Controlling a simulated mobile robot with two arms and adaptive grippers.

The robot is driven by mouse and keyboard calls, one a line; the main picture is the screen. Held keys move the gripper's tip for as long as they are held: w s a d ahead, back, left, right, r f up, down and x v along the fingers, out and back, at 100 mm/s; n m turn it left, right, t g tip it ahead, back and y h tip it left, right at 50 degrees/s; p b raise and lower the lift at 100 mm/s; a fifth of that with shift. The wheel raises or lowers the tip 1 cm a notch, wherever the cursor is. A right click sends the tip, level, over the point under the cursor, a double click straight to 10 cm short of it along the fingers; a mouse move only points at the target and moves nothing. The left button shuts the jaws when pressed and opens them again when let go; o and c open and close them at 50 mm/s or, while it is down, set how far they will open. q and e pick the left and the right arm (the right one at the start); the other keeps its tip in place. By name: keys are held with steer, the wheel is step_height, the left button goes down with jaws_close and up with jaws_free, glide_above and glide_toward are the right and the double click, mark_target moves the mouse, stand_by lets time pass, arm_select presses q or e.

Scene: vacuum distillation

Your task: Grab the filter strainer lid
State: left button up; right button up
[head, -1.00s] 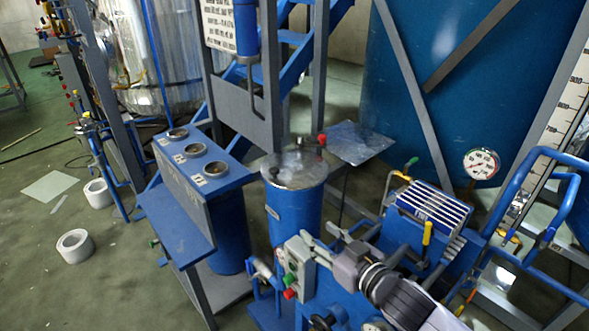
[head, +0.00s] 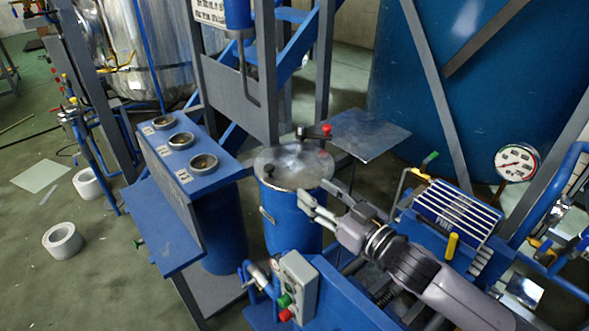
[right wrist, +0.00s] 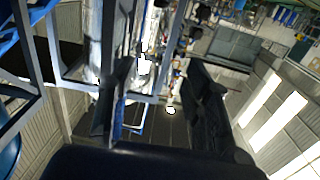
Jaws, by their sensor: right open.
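The round grey metal filter strainer lid (head: 293,165) lies on top of an upright blue cylinder (head: 288,225) in the middle of the head view. It has a small dark knob at its near left and a red-knobbed handle at its back right. My right gripper (head: 314,194) is open and empty, just to the lower right of the lid near its front right rim. Whether its fingers touch the rim, I cannot tell. In the right wrist view the dark fingers (right wrist: 160,90) stand apart with nothing clear between them; I cannot make out the lid there. My left gripper is out of view.
A blue stand with three round gauges (head: 180,140) is left of the cylinder. A flat metal plate (head: 362,134) is behind right. A grey button box (head: 296,280) is in front. A slatted blue unit (head: 455,212) and dial gauge (head: 516,163) are at right.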

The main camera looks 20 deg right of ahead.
step_height(320, 180, down, 4)
steer(key=b, duration=0.3)
steer(key=p, duration=0.2)
glide_toward(272, 170)
steer(key=x, duration=0.3)
steer(key=shift+w+a+r, duration=0.3)
steer(key=shift+a, duration=0.05)
steer(key=shift+f+p+x, duration=0.15)
steer(key=shift+x, duration=1.4)
steer(key=shift+f+p+x, duration=0.15)
steer(key=shift+x, duration=1.4)
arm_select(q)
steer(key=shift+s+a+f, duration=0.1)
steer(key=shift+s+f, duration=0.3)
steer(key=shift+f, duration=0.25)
arm_select(e)
steer(key=shift+d, duration=0.25)
steer(key=shift+c, duration=0.2)
jaws_close()
steer(key=shift+r, duration=0.15)
